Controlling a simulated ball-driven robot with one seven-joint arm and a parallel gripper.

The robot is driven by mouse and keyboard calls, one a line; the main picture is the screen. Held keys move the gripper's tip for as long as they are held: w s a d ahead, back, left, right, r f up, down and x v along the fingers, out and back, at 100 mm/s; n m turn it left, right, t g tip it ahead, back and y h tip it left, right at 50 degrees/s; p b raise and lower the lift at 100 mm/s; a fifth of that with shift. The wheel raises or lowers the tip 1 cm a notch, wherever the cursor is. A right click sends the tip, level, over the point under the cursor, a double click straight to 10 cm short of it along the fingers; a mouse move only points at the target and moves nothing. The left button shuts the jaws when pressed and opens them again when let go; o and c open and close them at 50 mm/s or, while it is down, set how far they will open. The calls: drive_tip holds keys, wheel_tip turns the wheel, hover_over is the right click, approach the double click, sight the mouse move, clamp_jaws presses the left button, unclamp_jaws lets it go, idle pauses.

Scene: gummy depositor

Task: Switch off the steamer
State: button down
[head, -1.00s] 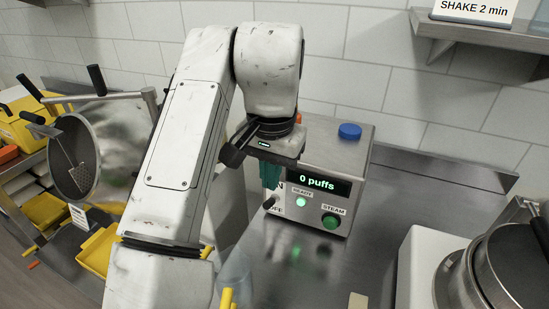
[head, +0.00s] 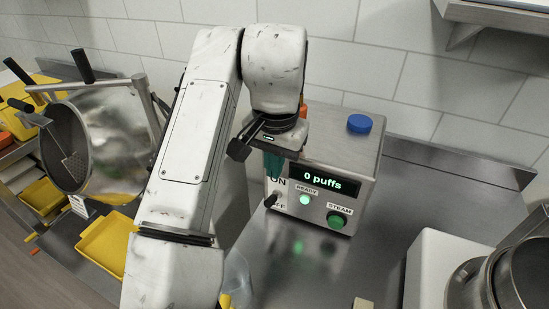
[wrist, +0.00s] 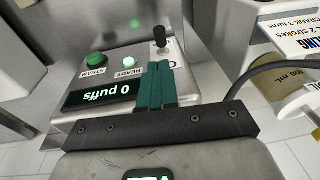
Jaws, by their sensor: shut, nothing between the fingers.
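The steamer (head: 335,150) is a silver metal box with a display reading "0 puffs", a lit READY lamp (head: 305,200) and a green STEAM button (head: 337,220). Its black-tipped toggle lever (head: 270,201) sits at the panel's left, between the ON and OFF labels; I cannot tell which way it is set. In the wrist view the lever (wrist: 160,35) stands just beyond my fingertips. My gripper (head: 273,175) has teal fingers, shut and empty, above the ON label. They also show in the wrist view (wrist: 158,65), apart from the lever.
A blue cap (head: 360,124) is on the steamer's top. A metal drum (head: 110,140) and yellow trays (head: 103,245) are at left. A white machine with a metal pot (head: 515,270) stands at lower right. The steel counter in front of the steamer is mostly clear.

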sight(274, 196)
drive_tip(key=f, duration=0.6)
drive_tip(key=shift+w+a+f, duration=0.1)
drive_tip(key=shift+w+f, duration=0.15)
drive_tip(key=shift+w, duration=0.1)
drive_tip(key=shift+f, duration=0.15)
